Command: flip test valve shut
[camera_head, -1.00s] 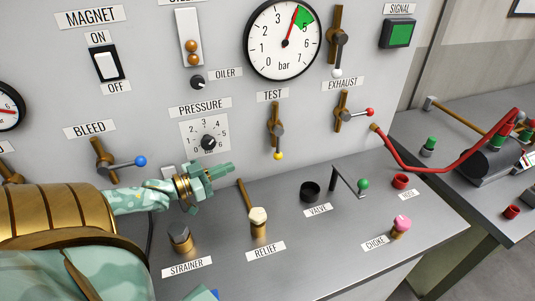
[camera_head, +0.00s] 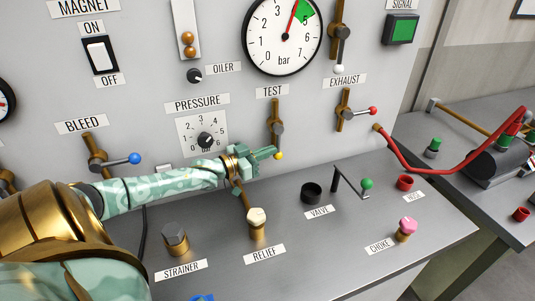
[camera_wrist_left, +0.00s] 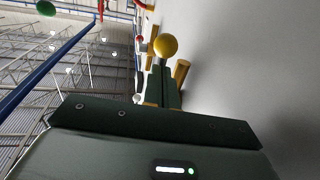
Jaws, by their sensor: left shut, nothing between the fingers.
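The test valve (camera_head: 276,127) is on the upright panel under the TEST label, on a short brass pipe. Its lever hangs straight down, in line with the pipe, and ends in a yellow ball (camera_head: 279,156). My left gripper (camera_head: 266,153) is shut and empty, with its fingertips just left of the yellow ball. In the left wrist view the yellow ball (camera_wrist_left: 166,46) shows just beyond the shut fingertips (camera_wrist_left: 164,75). I cannot tell whether they touch. My right gripper is in neither view.
The exhaust valve (camera_head: 347,110), with a red-tipped lever, is to the right. The pressure knob (camera_head: 206,141) is left, above my arm. The relief valve (camera_head: 257,222) rises from the bench below. A green-knobbed crank (camera_head: 366,184) stands to the right.

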